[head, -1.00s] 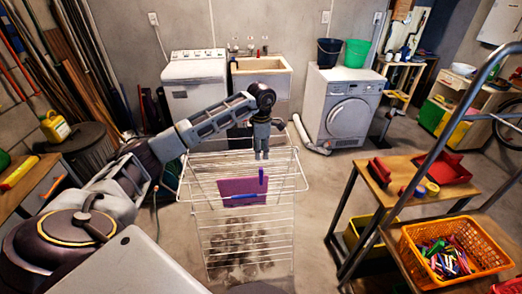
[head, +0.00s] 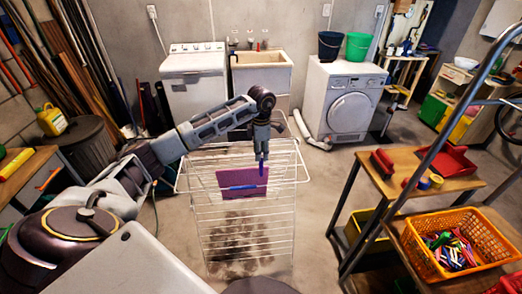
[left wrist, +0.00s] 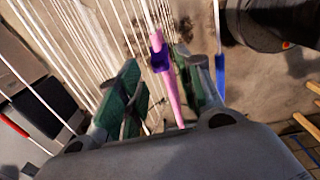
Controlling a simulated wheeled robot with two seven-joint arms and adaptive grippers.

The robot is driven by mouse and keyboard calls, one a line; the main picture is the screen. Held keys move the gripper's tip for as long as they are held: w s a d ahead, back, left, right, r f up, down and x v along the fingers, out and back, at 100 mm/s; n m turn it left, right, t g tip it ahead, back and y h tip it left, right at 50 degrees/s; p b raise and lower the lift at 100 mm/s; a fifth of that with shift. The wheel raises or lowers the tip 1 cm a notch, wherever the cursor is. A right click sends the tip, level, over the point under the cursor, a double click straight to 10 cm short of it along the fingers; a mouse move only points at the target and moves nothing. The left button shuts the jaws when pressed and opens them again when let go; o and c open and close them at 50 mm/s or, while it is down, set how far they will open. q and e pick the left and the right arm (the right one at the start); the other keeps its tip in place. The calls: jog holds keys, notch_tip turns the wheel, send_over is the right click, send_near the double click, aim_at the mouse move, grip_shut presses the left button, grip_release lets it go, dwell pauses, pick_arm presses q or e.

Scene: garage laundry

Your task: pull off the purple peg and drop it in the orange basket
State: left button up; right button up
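The purple peg (head: 262,168) stands upright on the top edge of a purple cloth (head: 230,181) hanging on the white drying rack (head: 205,212). In the left wrist view the peg (left wrist: 158,58) straddles the thin pink edge of the cloth (left wrist: 170,95). My left gripper (head: 262,152) points down right over the peg. Its green-padded fingers (left wrist: 165,88) are apart, one on each side of the peg and cloth edge; I see no contact. The orange basket (head: 412,250) is at the lower right and holds several coloured pegs. My right gripper is not in view.
A blue strip (head: 241,187) lies across the cloth's face. The basket stands on a wooden cart (head: 390,232) with a metal handrail (head: 440,145). A red tray (head: 455,163) sits on the higher shelf. Floor between rack and cart is clear.

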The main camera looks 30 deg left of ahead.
pick_arm(q)
jog(key=shift+f+b, duration=0.3)
jog(key=shift+f, duration=0.75)
jog(key=shift+f+b, duration=0.7)
jog(key=shift+f, duration=0.2)
jog(key=shift+f+b, duration=0.35)
jog(key=shift+f, duration=0.25)
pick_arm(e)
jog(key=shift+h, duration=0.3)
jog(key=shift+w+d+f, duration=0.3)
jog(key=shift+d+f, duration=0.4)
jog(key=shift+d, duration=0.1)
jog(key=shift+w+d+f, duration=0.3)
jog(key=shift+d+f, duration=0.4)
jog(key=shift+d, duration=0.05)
pick_arm(q)
grip_shut()
jog(key=shift+w, duration=0.1)
jog(key=shift+r, duration=0.2)
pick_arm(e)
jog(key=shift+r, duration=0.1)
pick_arm(q)
jog(key=shift+r+p, duration=0.95)
jog(key=shift+r, duration=0.45)
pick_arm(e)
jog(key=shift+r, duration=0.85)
